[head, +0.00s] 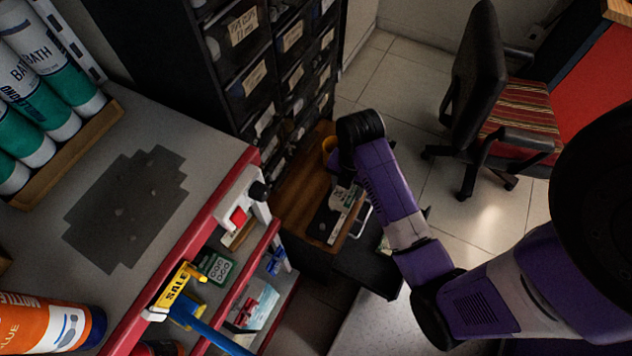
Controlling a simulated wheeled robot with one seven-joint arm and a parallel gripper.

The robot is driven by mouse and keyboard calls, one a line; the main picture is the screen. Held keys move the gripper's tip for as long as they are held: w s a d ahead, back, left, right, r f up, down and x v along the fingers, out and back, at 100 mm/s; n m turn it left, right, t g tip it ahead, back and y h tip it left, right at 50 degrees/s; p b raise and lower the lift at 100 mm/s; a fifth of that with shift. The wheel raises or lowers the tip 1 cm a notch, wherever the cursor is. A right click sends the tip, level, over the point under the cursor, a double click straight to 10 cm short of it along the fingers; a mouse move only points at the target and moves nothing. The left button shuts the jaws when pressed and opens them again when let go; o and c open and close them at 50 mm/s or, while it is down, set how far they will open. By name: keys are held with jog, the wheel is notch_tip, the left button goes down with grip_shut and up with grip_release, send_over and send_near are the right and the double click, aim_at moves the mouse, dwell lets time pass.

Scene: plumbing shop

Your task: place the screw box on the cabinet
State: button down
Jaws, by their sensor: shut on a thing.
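A tall dark drawer cabinet (285,75) with labelled bins stands at the top centre. A low unit with a brown wooden top (297,182) stands in front of it; I cannot tell which of the two is the task's cabinet. My purple forearm reaches up over the right side of this low unit and ends at a black wrist joint.
A grey counter (215,140) with a red edge fills the left, holding sealant tubes (35,80) and an orange glue tube (50,322). Shelves below hold a green box (216,266). A chair (495,110) stands at the right. Tiled floor (385,90) is clear behind my arm.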

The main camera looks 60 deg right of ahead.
send_near(315, 191)
jog(key=shift+s+f+p, duration=0.15)
jog(key=shift+f+p, duration=0.3)
jog(key=shift+f, duration=0.2)
notch_tip(315, 191, down, 4)
jog(key=shift+r, duration=0.25)
jog(key=shift+w+f, duration=0.2)
jog(key=shift+f, duration=0.35)
jog(key=shift+f, duration=0.1)
jog(key=c, duration=0.6)
grip_release()
